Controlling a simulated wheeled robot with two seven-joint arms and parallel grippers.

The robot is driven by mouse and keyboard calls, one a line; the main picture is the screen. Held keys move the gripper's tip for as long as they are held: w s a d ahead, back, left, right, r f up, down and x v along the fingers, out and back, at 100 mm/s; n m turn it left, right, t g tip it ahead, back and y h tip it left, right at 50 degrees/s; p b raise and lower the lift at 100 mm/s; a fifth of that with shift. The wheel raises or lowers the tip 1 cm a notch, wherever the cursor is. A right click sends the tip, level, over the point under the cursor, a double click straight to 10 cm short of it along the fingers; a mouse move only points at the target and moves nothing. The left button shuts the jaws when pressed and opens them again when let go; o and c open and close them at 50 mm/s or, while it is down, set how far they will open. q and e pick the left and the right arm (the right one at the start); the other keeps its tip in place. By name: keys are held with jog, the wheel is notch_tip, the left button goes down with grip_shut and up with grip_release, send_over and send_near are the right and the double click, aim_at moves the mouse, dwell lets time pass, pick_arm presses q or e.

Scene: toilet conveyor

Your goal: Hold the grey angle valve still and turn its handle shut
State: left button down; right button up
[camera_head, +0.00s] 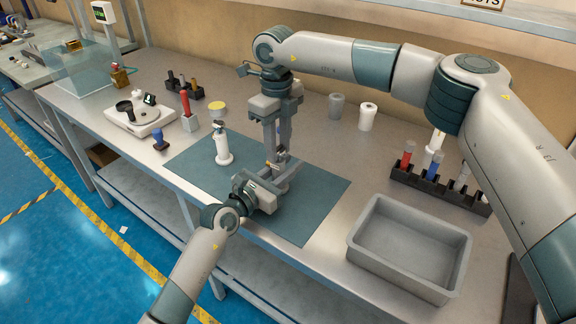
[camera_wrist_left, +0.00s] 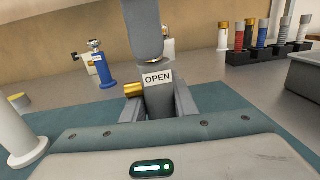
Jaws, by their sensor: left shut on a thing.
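The grey angle valve (camera_wrist_left: 160,98) stands between my left gripper's fingers in the left wrist view, with a brass outlet (camera_wrist_left: 133,90) on its left and an OPEN label (camera_wrist_left: 157,78) facing the camera. In the head view it is mostly hidden. My left gripper (camera_head: 279,177) is shut on the valve above the mat. My right gripper (camera_head: 277,146) points straight down over the valve, and a grey finger (camera_wrist_left: 145,30) of it shows above the label in the left wrist view. The handle is hidden, so I cannot tell whether the right fingers grip it.
A white valve (camera_head: 222,148) stands on the teal mat (camera_head: 318,190), left of the grippers. A blue valve (camera_wrist_left: 105,70) stands behind. A grey tray (camera_head: 410,247) and a black rack (camera_head: 438,190) are at the right. A scale (camera_head: 138,118) is at the left.

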jog(key=shift+m, duration=1.7)
